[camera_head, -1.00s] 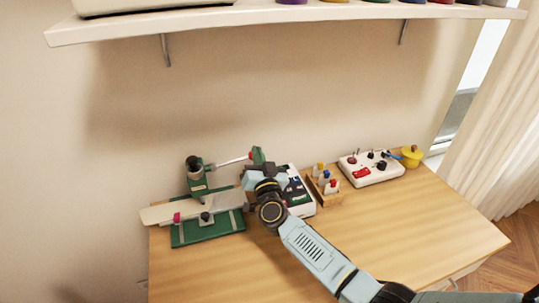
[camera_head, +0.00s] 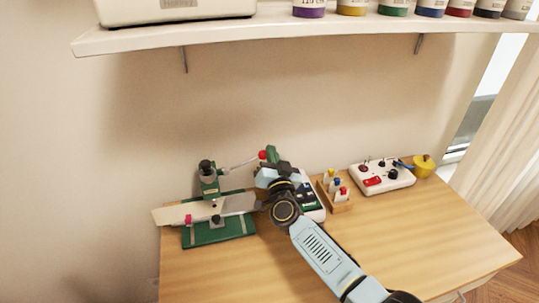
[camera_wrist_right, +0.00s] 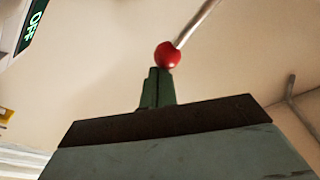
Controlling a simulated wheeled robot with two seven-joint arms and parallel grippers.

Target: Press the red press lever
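A green press (camera_head: 209,186) stands on the wooden table by the wall. A pale metal lever rod rises from it to the right and ends in a red ball (camera_head: 262,155). My right gripper (camera_head: 271,154) has green fingertips at the ball's right side. In the right wrist view the red ball (camera_wrist_right: 168,55) appears right at the fingertips (camera_wrist_right: 157,86). The fingers are together with nothing between them; I cannot tell whether they touch the ball. My left gripper is not in view.
A grey-white board (camera_head: 171,215) lies across the press's green base (camera_head: 222,231). Right of my gripper are a wooden holder (camera_head: 334,194), a white control panel (camera_head: 383,177) and a yellow pot (camera_head: 424,165). A shelf (camera_head: 300,27) hangs above. The table front is clear.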

